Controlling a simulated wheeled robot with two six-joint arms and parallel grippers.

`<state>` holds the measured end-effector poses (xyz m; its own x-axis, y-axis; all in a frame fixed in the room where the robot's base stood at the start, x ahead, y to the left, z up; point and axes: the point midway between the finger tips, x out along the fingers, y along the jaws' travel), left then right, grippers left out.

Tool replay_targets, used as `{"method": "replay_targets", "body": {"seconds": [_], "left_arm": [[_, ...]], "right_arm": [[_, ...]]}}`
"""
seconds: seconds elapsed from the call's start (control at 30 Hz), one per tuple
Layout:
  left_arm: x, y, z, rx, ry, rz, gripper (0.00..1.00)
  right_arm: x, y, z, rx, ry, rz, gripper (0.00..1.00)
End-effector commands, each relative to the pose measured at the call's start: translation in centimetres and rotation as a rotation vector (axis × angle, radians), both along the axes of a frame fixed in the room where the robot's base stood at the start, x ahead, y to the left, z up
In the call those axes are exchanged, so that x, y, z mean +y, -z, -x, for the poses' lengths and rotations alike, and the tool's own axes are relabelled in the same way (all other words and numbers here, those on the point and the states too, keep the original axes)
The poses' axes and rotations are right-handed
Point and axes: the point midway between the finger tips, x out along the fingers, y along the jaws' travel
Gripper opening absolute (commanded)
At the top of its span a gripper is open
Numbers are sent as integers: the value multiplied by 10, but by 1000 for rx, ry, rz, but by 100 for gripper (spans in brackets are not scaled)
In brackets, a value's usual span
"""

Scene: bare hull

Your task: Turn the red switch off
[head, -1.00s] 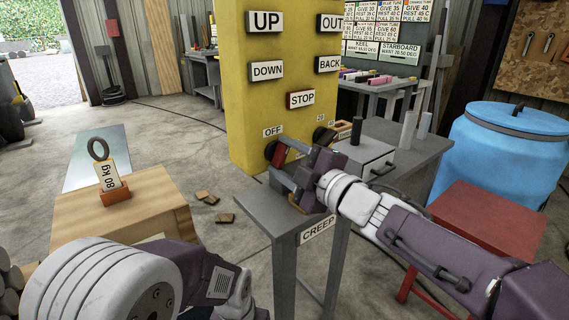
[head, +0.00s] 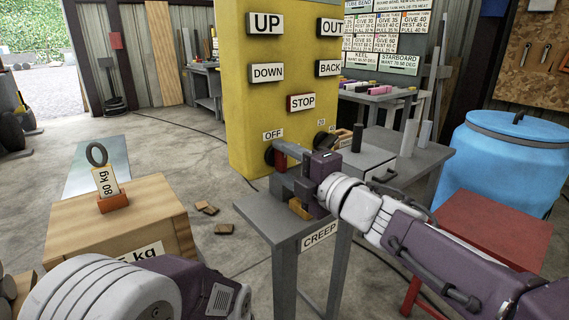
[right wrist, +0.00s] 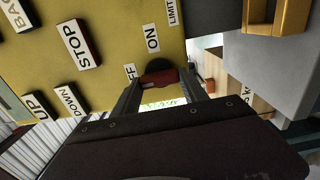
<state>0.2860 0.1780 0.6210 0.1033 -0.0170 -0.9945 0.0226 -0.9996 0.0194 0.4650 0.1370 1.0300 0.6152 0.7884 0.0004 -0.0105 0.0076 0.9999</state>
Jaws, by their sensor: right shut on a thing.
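The red switch (head: 291,149) is on the front of the yellow column, below and to the right of the OFF label (head: 273,135). Its red handle shows between my finger tips in the right wrist view (right wrist: 160,77), with a dark round base behind it. My right gripper (head: 283,167) is at the switch and shut on its handle. The ON label (right wrist: 152,38) shows in the right wrist view, beyond the partly hidden OFF label. My left arm shows at the lower left of the head view; its gripper is out of view.
The yellow column (head: 246,108) carries UP, DOWN, STOP and other labelled blocks. A grey stand (head: 260,222) marked CREEP with a yellow block (head: 300,208) is below my right gripper. A wooden box (head: 130,208) stands left, a blue barrel (head: 490,165) right.

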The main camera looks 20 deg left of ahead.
Motion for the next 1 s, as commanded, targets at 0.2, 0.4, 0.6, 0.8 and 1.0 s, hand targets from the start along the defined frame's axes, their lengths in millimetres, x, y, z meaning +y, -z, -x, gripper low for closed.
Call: {"method": "replay_targets", "body": {"seconds": [0.2, 0.4, 0.6, 0.8, 1.0], "left_arm": [[0, 0, 0, 0, 0, 0, 0], [0, 0, 0, 0, 0, 0, 0], [0, 0, 0, 0, 0, 0, 0], [0, -4, 0, 0, 0, 0, 0], [0, -13, 0, 0, 0, 0, 0]], "right_arm": [[0, 1, 0, -2, 0, 5, 10], [0, 1, 0, -1, 0, 5, 73], [0, 1, 0, -2, 0, 3, 73], [-14, -2, 10, -2, 2, 2, 73], [-50, -3, 37, -3, 4, 2, 73]]}}
